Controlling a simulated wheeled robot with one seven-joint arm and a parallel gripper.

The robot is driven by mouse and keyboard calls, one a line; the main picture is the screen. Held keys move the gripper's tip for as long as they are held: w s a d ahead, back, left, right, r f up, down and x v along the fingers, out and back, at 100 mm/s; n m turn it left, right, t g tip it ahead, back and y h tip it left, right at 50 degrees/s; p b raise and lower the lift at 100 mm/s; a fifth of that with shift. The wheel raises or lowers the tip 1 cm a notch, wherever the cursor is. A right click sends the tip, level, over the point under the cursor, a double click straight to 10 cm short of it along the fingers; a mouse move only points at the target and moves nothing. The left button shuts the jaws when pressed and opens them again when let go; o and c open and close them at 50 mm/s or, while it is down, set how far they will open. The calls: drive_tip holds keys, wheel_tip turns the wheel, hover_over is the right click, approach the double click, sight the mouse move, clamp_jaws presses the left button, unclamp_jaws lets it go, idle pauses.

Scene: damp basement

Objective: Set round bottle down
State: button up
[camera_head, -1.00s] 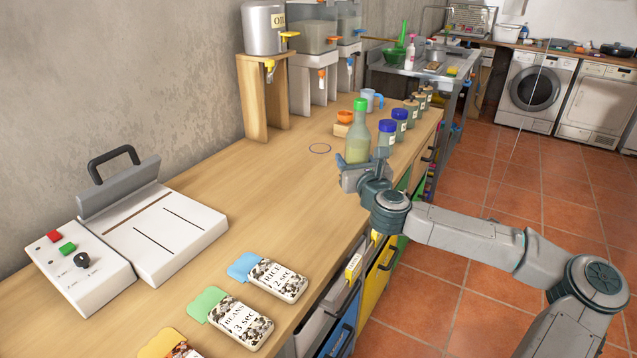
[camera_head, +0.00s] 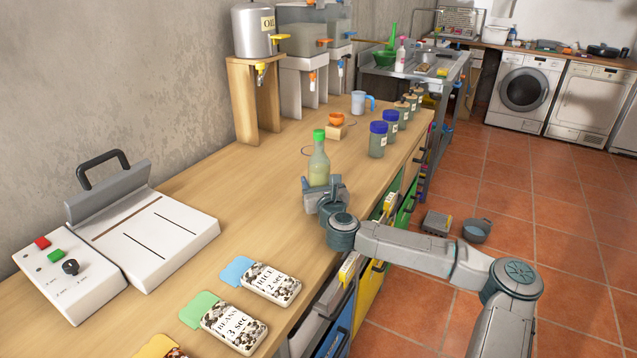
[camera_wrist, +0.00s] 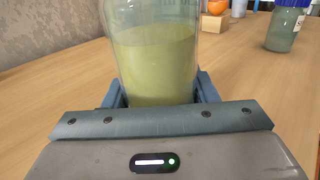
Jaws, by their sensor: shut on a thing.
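The round bottle (camera_head: 319,165) is clear glass with a green cap and pale yellow-green liquid inside. It is upright, over the wooden worktop near its right edge. My gripper (camera_head: 318,193) is shut around the lower part of the bottle. In the wrist view the bottle (camera_wrist: 155,60) stands between the two blue-grey fingers, its base hidden behind the gripper. I cannot tell whether the base touches the worktop. A thin dark ring is marked on the worktop (camera_head: 240,185), just behind the bottle and partly hidden by it.
Blue-lidded jars (camera_head: 378,140) stand farther along the right edge. An orange cup on a wooden block (camera_head: 336,128) and a blue-handled jug (camera_head: 359,104) are behind. A sealer (camera_head: 140,230) and labelled packets (camera_head: 268,282) lie left and in front. The worktop left of the bottle is clear.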

drive_tip(key=shift+r, duration=0.15)
drive_tip(key=shift+f, duration=0.2)
drive_tip(key=o, duration=1.5)
drive_tip(key=shift+r, duration=0.1)
drive_tip(key=shift+s+r, duration=0.1)
drive_tip(key=shift+s, duration=0.05)
drive_tip(key=s, duration=0.4)
drive_tip(key=s+d, duration=0.1)
drive_tip(key=s, duration=0.2)
drive_tip(key=s+d, duration=0.1)
drive_tip(key=s, duration=0.3)
drive_tip(key=shift+s+d+b, duration=0.15)
drive_tip(key=shift+s+b, duration=0.15)
drive_tip(key=shift+s, duration=0.05)
